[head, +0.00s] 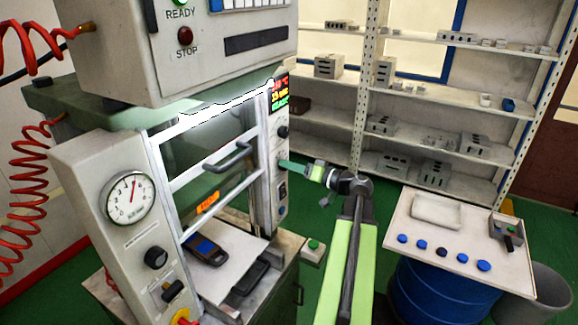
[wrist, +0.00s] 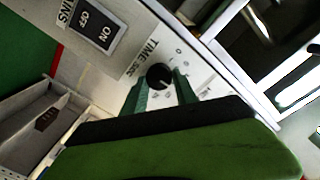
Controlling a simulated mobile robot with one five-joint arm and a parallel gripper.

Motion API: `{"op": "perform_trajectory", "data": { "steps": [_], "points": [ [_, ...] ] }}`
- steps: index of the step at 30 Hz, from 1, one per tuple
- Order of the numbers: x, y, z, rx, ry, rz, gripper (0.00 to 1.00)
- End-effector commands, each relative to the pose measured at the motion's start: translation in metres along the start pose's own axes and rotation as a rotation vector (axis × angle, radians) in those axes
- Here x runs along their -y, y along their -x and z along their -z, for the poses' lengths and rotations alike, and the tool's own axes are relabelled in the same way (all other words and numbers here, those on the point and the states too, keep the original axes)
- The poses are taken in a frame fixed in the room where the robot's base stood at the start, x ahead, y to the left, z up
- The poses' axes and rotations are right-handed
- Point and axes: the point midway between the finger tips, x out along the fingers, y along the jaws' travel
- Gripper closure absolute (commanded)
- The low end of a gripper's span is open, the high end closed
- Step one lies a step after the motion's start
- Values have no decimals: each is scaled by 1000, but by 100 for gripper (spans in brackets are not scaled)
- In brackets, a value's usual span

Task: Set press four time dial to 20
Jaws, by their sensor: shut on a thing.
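The press (head: 165,195) stands at left in the head view, with a small display (head: 279,93) on its right column; its yellow middle line is too small to read surely. The black time dial (wrist: 160,77) is in the wrist view, beside the word TIME and a ring of small marks. Its setting cannot be read. My gripper (wrist: 159,90) has its green fingers on both sides of the dial and is shut on it. In the head view my gripper (head: 285,164) reaches the right column from the right, and hides the dial there.
An ON/OFF switch (wrist: 98,32) is close by the dial. A dark knob (head: 283,132) is above my gripper on the column. The press door handle (head: 228,158) juts out at left. A small table (head: 463,225) with blue discs and shelves (head: 430,110) are at right.

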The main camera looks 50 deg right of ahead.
Motion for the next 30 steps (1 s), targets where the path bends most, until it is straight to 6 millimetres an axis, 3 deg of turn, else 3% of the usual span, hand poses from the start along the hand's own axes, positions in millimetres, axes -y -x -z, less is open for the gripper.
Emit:
{"op": "perform_trajectory", "data": {
  "steps": [15,30],
  "points": [
    [3,-1,1,15,-448,5,100],
    [4,-2,1,22,-640,5,100]
  ]
}}
